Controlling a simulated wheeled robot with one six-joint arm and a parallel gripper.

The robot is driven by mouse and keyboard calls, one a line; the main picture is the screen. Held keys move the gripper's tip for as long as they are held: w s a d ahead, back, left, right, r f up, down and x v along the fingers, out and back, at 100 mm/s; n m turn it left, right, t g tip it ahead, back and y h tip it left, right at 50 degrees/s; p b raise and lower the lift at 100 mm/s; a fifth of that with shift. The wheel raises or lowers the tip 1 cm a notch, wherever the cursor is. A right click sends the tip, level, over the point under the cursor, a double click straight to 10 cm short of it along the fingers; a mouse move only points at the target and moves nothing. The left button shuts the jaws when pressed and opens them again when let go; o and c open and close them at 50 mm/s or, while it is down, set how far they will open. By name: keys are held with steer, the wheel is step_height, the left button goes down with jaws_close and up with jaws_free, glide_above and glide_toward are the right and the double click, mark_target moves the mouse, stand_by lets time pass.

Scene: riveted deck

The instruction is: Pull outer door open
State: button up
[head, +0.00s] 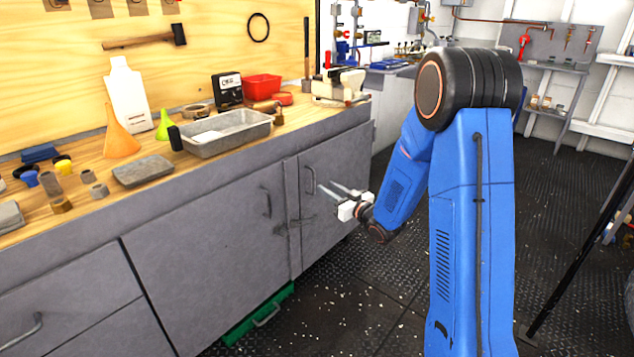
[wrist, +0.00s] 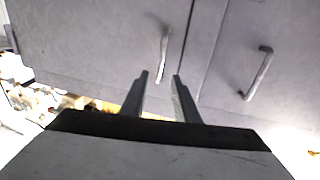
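The grey cabinet under the bench has two neighbouring doors. The right-hand, outer door (head: 335,172) looks shut and has a dark vertical bar handle (head: 310,181). The wider door (head: 205,235) to its left also looks shut and has a similar handle (head: 265,202). My gripper (head: 326,188) is open and empty, in front of the outer door near its handle. In the wrist view, my fingers (wrist: 160,78) are spread apart. One handle (wrist: 164,52) lies just beyond the gap between them, not gripped. The other handle (wrist: 259,73) is off to the right.
A green drawer or box (head: 258,315) with a handle sits low beneath the cabinet. The wooden benchtop holds a metal tray (head: 227,133), a red bin (head: 262,87) and tools. Dark floor (head: 350,300) in front is open.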

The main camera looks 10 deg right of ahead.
mark_target(314, 179)
steer(key=shift+x, duration=3.6)
jaws_close()
